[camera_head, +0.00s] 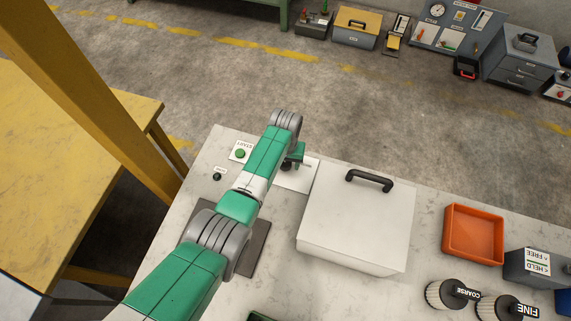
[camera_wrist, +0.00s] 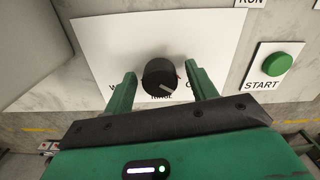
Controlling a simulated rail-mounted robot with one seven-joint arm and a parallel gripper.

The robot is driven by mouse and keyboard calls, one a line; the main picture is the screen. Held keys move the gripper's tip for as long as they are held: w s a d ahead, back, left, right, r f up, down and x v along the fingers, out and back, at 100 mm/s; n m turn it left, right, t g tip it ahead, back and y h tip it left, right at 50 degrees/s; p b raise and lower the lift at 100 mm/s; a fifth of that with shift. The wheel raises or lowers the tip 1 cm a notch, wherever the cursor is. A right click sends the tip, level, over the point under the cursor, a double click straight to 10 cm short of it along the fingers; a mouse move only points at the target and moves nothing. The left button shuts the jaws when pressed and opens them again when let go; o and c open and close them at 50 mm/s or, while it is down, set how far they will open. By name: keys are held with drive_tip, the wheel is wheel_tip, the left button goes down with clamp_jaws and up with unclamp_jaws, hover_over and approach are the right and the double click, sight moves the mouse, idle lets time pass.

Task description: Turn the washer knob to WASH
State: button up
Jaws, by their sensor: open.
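The black round knob (camera_wrist: 160,78) sits on a white panel (camera_wrist: 92,45) in the wrist view. A "W…" label is partly hidden at its left, a partly covered word is below it, and an "O…" label is at its right. A short pale mark shows on the knob's lower right face; which label it points at is hard to tell. My gripper (camera_wrist: 160,69) is open, with one green finger on each side of the knob. Small gaps seem to remain. In the head view my gripper (camera_head: 298,158) is over the white panel (camera_head: 297,181) and mostly hides the knob.
A green START button (camera_head: 240,153) is left of the panel in the head view. A white box with a black handle (camera_head: 369,180) stands close on the right. Farther right are an orange tray (camera_head: 473,235) and the COARSE (camera_head: 446,294) and FINE (camera_head: 499,308) filters.

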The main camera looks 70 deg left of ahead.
drive_tip(key=shift+f, duration=0.35)
drive_tip(key=shift+c, duration=0.3)
drive_tip(key=c, duration=0.9)
drive_tip(key=shift+c, duration=0.2)
